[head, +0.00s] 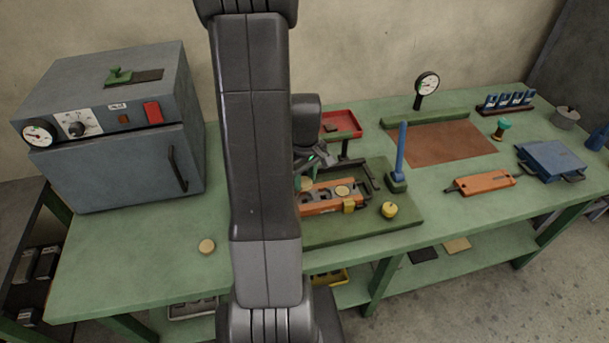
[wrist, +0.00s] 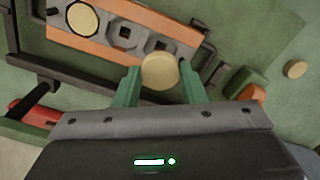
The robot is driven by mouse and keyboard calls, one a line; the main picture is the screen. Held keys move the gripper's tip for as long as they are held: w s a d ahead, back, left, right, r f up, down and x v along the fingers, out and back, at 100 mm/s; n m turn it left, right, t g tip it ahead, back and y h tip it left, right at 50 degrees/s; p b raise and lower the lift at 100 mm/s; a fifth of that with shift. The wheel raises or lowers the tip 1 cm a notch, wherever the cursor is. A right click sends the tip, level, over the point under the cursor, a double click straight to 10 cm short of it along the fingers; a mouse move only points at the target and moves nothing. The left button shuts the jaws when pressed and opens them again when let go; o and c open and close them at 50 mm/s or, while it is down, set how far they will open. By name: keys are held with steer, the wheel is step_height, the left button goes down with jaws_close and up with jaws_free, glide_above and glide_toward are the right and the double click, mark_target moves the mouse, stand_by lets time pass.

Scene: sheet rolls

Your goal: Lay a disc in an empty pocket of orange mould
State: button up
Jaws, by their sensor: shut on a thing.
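The orange mould (head: 318,210) lies in a dark fixture on a green base, partly hidden behind my arm in the head view. In the wrist view the mould (wrist: 66,38) has a cream disc (wrist: 82,19) in its left pocket. A pocket with a dark square centre (wrist: 125,37) shows empty beside it, and another to its right is partly covered by the held disc. My gripper (wrist: 159,76) is shut on a cream disc (wrist: 160,70), which appears over the mould's near edge. The height between them is unclear. In the head view the gripper is mostly hidden.
A loose cream disc (head: 207,246) lies on the bench at left. A red tray (head: 341,124) is behind. An oven (head: 112,130) stands at left. The front bench strip is mostly clear.

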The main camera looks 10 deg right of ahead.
steer(key=shift+f+b, duration=2.05)
steer(key=shift+f, duration=0.9)
steer(key=shift+s, duration=0.1)
steer(key=shift+f, duration=0.1)
steer(key=o, duration=1)
steer(key=shift+s, duration=0.1)
steer(key=shift+o, duration=0.2)
steer(key=shift+f, duration=0.1)
steer(key=shift+s, duration=0.1)
steer(key=r, duration=1.4)
steer(key=shift+w+d+r, duration=0.15)
steer(key=shift+w+r, duration=0.1)
steer(key=shift+w, duration=0.05)
